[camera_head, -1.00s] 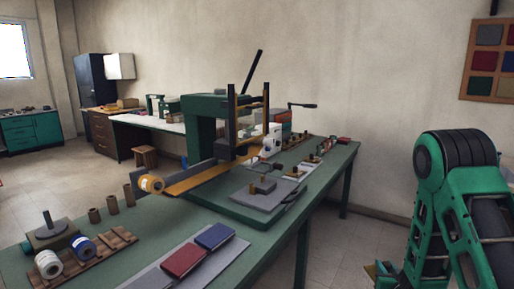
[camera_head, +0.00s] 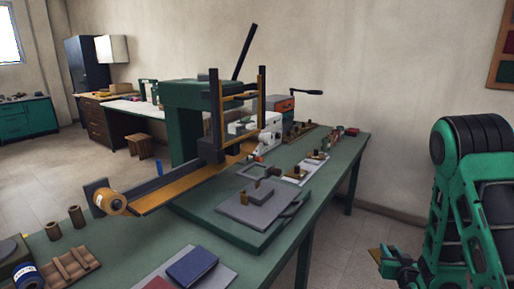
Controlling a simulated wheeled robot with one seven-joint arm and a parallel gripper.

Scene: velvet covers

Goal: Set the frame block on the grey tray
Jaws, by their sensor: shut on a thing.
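My gripper (camera_head: 391,262) is low at the right edge, beside the bench and apart from it. It is shut on a small tan piece (camera_head: 375,256), of which only a flat edge shows; I cannot tell its full shape or whether it is the frame block. A light grey tray (camera_head: 304,177) lies on the far right part of the bench, with small dark blocks with brass knobs on it (camera_head: 299,171). Another dark block with a brass knob (camera_head: 244,198) stands on a grey plate (camera_head: 226,209) on the green press base.
The green bench (camera_head: 278,240) runs away from me. A green press (camera_head: 183,118) with tall posts and a long lever stands on it. A blue cover (camera_head: 192,265) lies on a grey sheet in front. Floor (camera_head: 375,230) is clear between bench and arm.

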